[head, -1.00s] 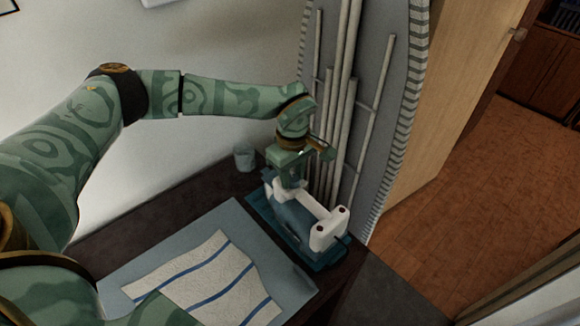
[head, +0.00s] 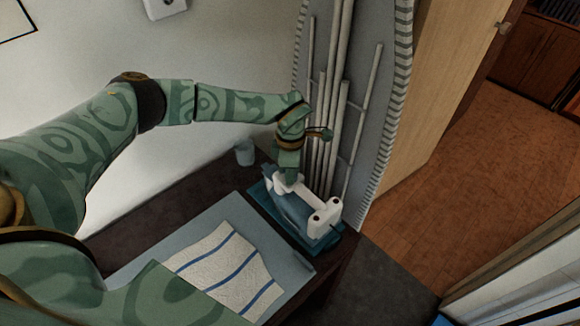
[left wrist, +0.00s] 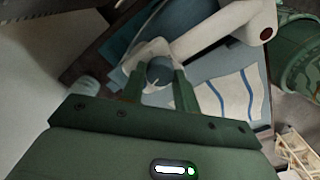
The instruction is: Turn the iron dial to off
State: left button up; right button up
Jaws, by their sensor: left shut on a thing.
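The iron (head: 290,208) has a blue body and a white handle (head: 322,217), and rests on a teal stand (head: 262,198) at the table's far right corner. In the left wrist view, the iron's white handle (left wrist: 215,32) reaches to the upper right. The round blue-grey dial (left wrist: 160,70) sits on the white end of the iron. My left gripper (head: 287,172) comes down on that end from above; its two fingers (left wrist: 158,92) are shut on the dial, one at each side. The head view hides the dial behind my gripper. My right gripper is out of view.
A striped cloth (head: 215,262) lies on a light blue mat (head: 150,245) on the dark table. A small cup (head: 245,152) stands by the wall. An upright ironing board (head: 375,100) leans right behind the iron. Open floor lies at right.

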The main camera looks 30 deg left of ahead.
pick_arm(q)
jog(key=shift+r, duration=0.1)
dwell(0.5)
jog(key=o, duration=1)
notch_tip(320, 180, up, 16)
jog(key=p, duration=0.3)
jog(key=shift+r, duration=0.15)
